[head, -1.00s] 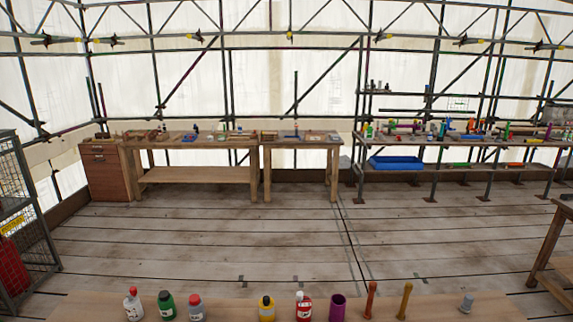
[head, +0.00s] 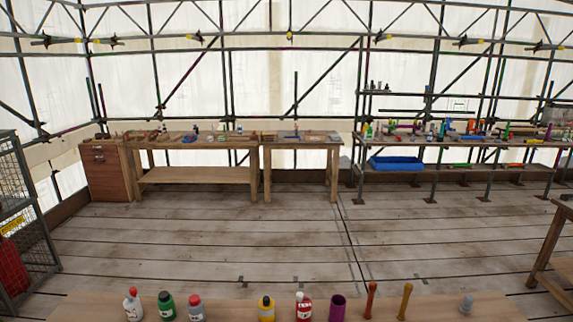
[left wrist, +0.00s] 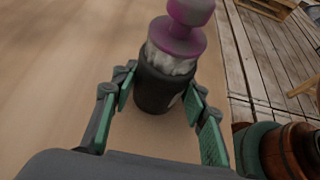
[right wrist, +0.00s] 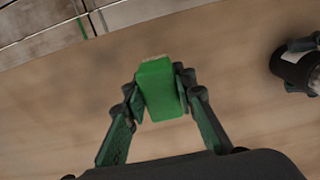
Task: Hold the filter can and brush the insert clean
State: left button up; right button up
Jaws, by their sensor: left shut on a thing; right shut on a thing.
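In the left wrist view a black filter can (left wrist: 160,95) stands between the fingers of my left gripper (left wrist: 161,84), which is shut on it. A pale grey-white insert (left wrist: 170,60) shows at its mouth, topped by a purple knobbed piece (left wrist: 186,35). My right gripper (right wrist: 160,84) is shut on a green block (right wrist: 160,95), apparently the brush, with a thin tan edge at its far end. Its bristles are not clearly visible. The black can also shows at the right edge of the right wrist view (right wrist: 297,68), apart from the green block. Neither gripper shows in the head view.
On the near wooden bench (head: 230,310) stand several bottles, including a yellow one (head: 266,310) and a red one (head: 303,308), plus a purple cup (head: 337,308). Bare wood surrounds the green block.

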dwell(0.3)
jog(key=w+a+r, duration=0.1)
jog(key=a+r, duration=0.3)
jog(key=a, duration=0.3)
jog(key=w+a+r, duration=0.2)
jog(key=a+r, duration=0.2)
jog(key=a, duration=0.3)
jog(key=w+a+r, duration=0.1)
jog(key=a+r, duration=0.3)
jog(key=a, duration=0.3)
jog(key=shift+w+a+r, duration=0.15)
jog(key=shift+w, duration=0.15)
jog(key=shift+f, duration=1.85)
jog(key=shift+f, duration=0.6)
jog(key=shift+w, duration=0.15)
